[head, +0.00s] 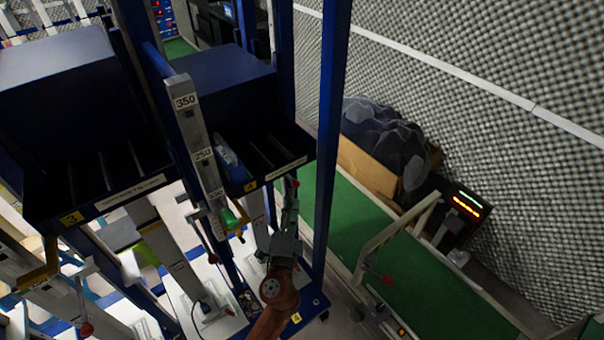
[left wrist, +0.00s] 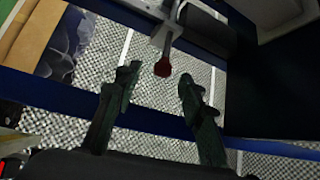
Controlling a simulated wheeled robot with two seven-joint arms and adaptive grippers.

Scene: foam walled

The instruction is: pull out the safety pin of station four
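My left gripper (head: 289,205) reaches up beside the right post of a blue station, under the front edge of its bin shelf (head: 268,173). The yellow tag (head: 250,186) on that shelf is too small to read surely. In the left wrist view my left gripper (left wrist: 160,76) is open, its dark fingers apart. A red knob (left wrist: 162,68), likely the safety pin's head, hangs from a pale bracket (left wrist: 165,36) and appears between the fingertips. I see no contact; its depth is unclear. In the head view a small red spot (head: 295,183) shows by the fingertips. My right gripper is not in view.
A neighbouring station marked 3 (head: 71,218) stands left. A scaled upright (head: 195,140) and a green knob (head: 229,217) are left of my gripper. The blue post (head: 330,130) is close on the right. Beyond lie a green conveyor (head: 425,290) and a foam wall (head: 480,120).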

